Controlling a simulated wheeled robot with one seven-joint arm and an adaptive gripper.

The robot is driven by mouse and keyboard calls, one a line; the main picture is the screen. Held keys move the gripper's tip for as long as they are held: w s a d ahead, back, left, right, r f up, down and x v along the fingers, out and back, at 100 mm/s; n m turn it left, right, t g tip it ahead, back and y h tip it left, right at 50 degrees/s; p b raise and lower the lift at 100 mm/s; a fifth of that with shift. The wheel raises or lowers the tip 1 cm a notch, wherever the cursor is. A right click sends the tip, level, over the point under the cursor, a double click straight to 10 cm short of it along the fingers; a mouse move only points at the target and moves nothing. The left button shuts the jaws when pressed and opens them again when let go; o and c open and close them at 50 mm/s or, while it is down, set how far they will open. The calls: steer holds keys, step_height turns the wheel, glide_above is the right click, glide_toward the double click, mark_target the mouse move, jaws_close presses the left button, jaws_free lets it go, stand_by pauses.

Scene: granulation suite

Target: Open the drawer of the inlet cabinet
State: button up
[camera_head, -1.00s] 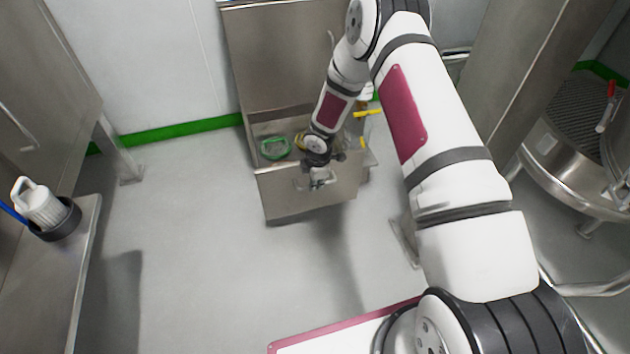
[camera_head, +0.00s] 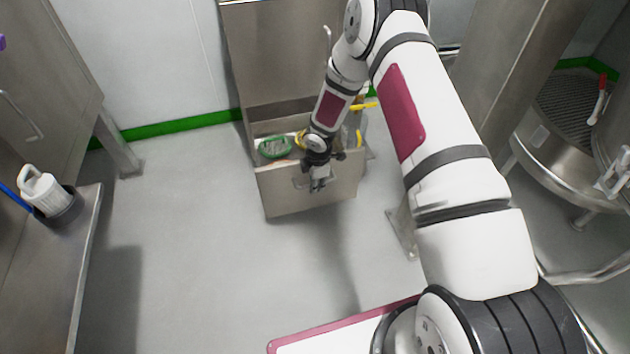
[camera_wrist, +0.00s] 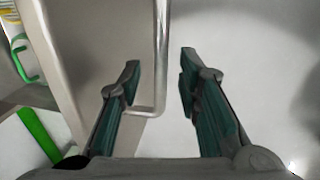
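The inlet cabinet (camera_head: 280,50) is a tall steel unit against the back wall. Its drawer stands pulled out, with its front panel (camera_head: 285,195) facing me and its inside visible from above. A green ring-shaped item (camera_head: 275,147) and yellow items lie inside. My gripper (camera_head: 319,186) is at the drawer front, pointing down. In the wrist view, the handle bar (camera_wrist: 161,60) runs between the two fingers of my gripper (camera_wrist: 159,75). The fingers are spread, with gaps visible beside the bar. My gripper hides part of the handle in the head view.
A steel bench (camera_head: 60,265) with a white jug (camera_head: 43,190) in a dark holder is at the left. A round steel vessel (camera_head: 560,150) stands at the right, near a steel column (camera_head: 500,90). The floor before the drawer is clear.

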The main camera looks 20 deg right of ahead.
steer(key=shift+r, duration=0.1)
step_height(320, 180, up, 12)
steer(key=s, duration=0.2)
steer(key=shift+s+f, duration=0.15)
steer(key=shift+f, duration=0.05)
stand_by(0.5)
